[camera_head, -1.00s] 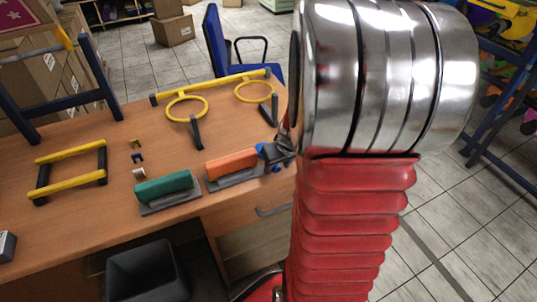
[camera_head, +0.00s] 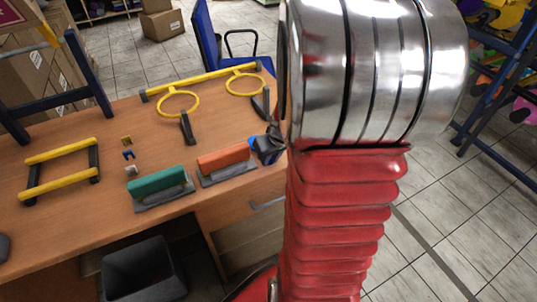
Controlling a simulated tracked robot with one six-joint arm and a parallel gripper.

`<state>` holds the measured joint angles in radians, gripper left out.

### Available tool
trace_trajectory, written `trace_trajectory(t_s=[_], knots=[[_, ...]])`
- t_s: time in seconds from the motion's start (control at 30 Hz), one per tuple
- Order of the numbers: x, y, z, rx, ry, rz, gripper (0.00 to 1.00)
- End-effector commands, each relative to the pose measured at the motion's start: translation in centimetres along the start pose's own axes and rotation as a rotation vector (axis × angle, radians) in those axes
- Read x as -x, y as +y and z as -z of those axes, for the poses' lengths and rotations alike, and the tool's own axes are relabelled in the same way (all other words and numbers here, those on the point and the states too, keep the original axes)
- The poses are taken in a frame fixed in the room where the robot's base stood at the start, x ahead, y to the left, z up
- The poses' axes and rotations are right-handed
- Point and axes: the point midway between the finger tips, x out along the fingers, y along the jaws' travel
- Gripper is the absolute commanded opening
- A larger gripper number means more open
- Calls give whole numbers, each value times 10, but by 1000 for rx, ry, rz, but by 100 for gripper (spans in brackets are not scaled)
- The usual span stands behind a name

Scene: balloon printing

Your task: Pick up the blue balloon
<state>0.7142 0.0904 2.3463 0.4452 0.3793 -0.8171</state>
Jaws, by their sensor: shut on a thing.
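My gripper (camera_head: 268,149) is at the right end of the desk, beside the orange-handled trowel and partly hidden by my arm. It is shut on a small blue thing, which looks like the blue balloon (camera_head: 252,143). Only a small blue patch shows at the left of the jaws; the rest is hidden behind the gripper. I cannot tell whether the balloon touches the desk.
The orange-handled trowel (camera_head: 222,158) and green-handled trowel (camera_head: 158,181) lie on the desk (camera_head: 75,215). A yellow two-ring stand (camera_head: 203,81) stands behind, a yellow frame (camera_head: 60,156) at left. A dark bin (camera_head: 142,270) is below.

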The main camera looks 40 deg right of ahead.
Motion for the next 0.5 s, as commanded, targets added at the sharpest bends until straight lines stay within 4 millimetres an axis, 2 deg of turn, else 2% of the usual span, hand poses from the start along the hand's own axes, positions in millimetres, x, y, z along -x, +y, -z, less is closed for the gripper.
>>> trace_trajectory(t_s=[0.17, 0.5], knots=[[15, 0, 8, 1, 4, -1, 7], [68, 0, 29, 1, 5, -3, 7]])
